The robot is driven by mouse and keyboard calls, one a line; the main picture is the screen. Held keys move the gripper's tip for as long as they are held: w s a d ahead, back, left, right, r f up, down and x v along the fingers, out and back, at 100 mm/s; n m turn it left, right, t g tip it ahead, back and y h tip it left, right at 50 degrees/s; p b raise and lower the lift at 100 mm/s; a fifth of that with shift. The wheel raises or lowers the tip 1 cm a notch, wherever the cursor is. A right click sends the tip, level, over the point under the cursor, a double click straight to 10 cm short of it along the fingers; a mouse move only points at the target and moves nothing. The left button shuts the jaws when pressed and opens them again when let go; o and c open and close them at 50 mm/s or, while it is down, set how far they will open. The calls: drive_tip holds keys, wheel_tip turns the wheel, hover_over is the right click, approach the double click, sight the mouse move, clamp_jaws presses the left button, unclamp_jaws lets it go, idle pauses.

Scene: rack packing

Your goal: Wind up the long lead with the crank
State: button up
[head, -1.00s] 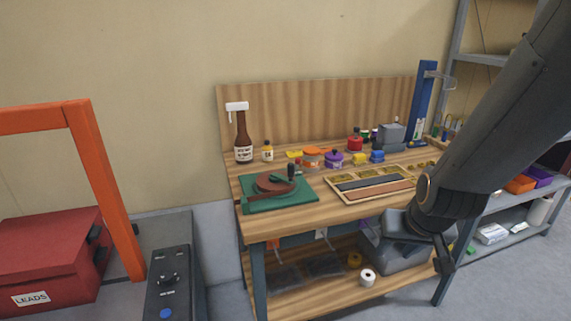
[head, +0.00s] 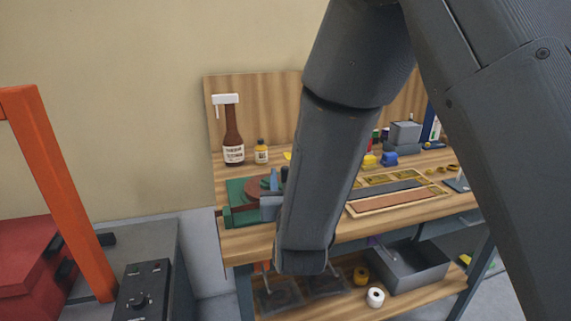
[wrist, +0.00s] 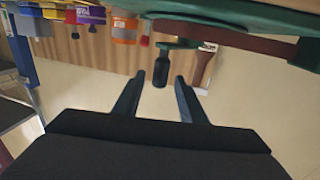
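The winder is a green base (head: 236,190) with a brown reel (head: 258,187) on the left of the bench. In the wrist view, which looks upside down, its reel (wrist: 245,40) is at the top. The crank's dark handle (wrist: 161,72) hangs from a green crank arm (wrist: 180,43). My gripper (wrist: 158,80) is open, with one finger on each side of the handle and a gap on both sides. In the head view my forearm hides most of the gripper and part of the winder. I cannot make out a separate long lead.
A brown spray bottle (head: 233,135) and a small bottle (head: 261,152) stand behind the winder. A tray with strips (head: 385,190) lies to the right. A grey bin (head: 410,268) and tape rolls are on the lower shelf. An orange frame (head: 60,190) and red box (head: 22,265) are at left.

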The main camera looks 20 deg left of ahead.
drive_tip(key=p+x, duration=0.1)
drive_tip(key=x, duration=0.5)
drive_tip(key=shift+w+a, duration=0.1)
drive_tip(key=shift+w, duration=0.2)
drive_tip(key=shift+c, duration=0.5)
clamp_jaws()
